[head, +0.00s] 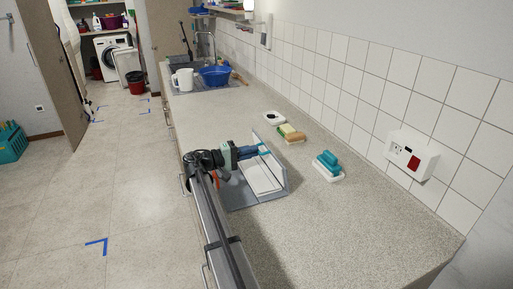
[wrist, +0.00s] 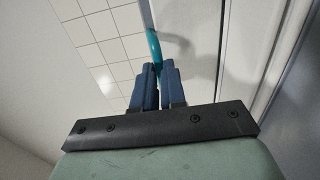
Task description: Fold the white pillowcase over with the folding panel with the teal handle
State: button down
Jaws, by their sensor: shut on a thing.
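The white pillowcase (head: 262,178) lies on the grey folding board on the counter, beyond my arm. The folding panel (head: 272,160) stands raised along the board's right side; its exact angle is hard to tell. Its teal handle (head: 265,149) is at the panel's upper edge, and it also shows in the wrist view (wrist: 154,44) just past my fingertips. My gripper (head: 257,151) is shut on the teal handle, with its blue fingers close together in the wrist view (wrist: 158,70). The fingers partly hide the handle.
A teal brush (head: 328,162) on a white dish, sponges (head: 290,133) and a small white dish (head: 273,117) stand near the tiled wall. A socket box (head: 411,156) is on the wall. A white jug (head: 183,79) and blue basin (head: 215,75) stand farther back. The front right counter is clear.

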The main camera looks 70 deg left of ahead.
jog(key=shift+s+f, duration=0.35)
jog(key=shift+s, duration=0.1)
jog(key=shift+s+f, duration=0.25)
jog(key=shift+f, duration=0.2)
jog(key=shift+d+f, duration=0.1)
jog(key=c, duration=1.2)
grip_release()
notch_tip(320, 180, up, 10)
jog(key=shift+r, duration=0.1)
jog(key=shift+c, duration=0.2)
